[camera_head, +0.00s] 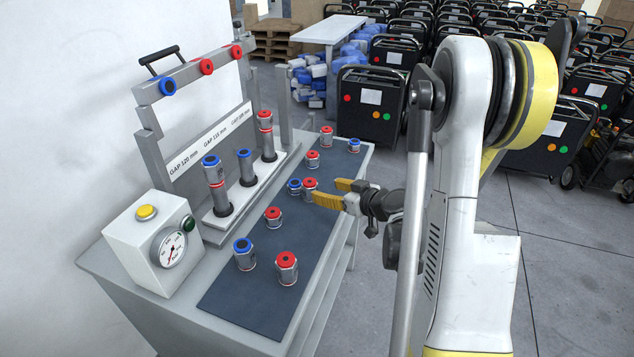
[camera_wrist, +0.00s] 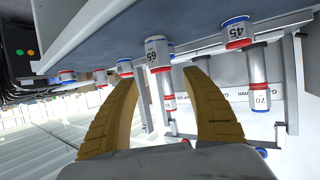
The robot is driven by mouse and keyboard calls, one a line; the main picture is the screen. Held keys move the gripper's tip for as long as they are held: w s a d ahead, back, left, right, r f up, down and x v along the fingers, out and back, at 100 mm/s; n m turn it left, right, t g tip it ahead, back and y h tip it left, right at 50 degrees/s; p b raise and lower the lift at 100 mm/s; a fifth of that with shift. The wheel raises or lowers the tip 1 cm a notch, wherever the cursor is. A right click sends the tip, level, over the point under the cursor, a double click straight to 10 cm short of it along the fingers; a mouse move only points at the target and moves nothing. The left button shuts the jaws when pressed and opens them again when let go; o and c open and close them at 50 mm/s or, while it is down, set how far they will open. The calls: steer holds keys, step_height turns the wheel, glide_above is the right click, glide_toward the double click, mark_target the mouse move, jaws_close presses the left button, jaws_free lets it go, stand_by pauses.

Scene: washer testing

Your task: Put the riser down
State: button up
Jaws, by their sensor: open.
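My gripper (camera_head: 330,192) is open above the right edge of the dark mat (camera_head: 238,290), its fingers pointing left. A short red-topped riser (camera_head: 310,190) stands upright on the mat at the fingertips, with a blue-topped riser (camera_head: 294,187) close beside its left. In the wrist view, where the scene looks upside down, a riser marked 65 (camera_wrist: 157,55) shows between the two spread fingers (camera_wrist: 162,85). It stands on the mat surface, and I cannot tell whether either finger touches it. Another riser marked 45 (camera_wrist: 237,32) shows to the right.
Several other risers stand on the mat, including a red-topped one (camera_head: 287,268) at the front. A white fixture base (camera_head: 240,205) holds upright stacks under a gap frame (camera_head: 195,70). A gauge box (camera_head: 150,243) stands at the front left. Black machines (camera_head: 370,105) stand behind.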

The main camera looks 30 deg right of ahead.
steer(key=v, duration=0.2)
steer(key=shift+s+d+r, duration=0.1)
steer(key=shift+s+d, duration=0.05)
steer(key=shift+s, duration=0.1)
steer(key=shift+s+r, duration=0.15)
steer(key=shift+s, duration=0.1)
steer(key=s+a+r+g, duration=0.2)
steer(key=a+r, duration=0.1)
steer(key=a, duration=0.4)
steer(key=s+a+r+g, duration=0.1)
steer(key=a+r+g, duration=0.15)
steer(key=a, duration=0.45)
steer(key=s+a+r+g+h, duration=0.1)
steer(key=s+a+r, duration=0.1)
steer(key=s+a, duration=0.2)
steer(key=s+a+r+m, duration=0.1)
steer(key=s+a+r, duration=0.1)
steer(key=s, duration=0.9)
steer(key=shift+s+a+r+m+g+h, duration=0.15)
steer(key=shift+s+a+m+g+h, duration=0.2)
steer(key=shift+a, duration=0.55)
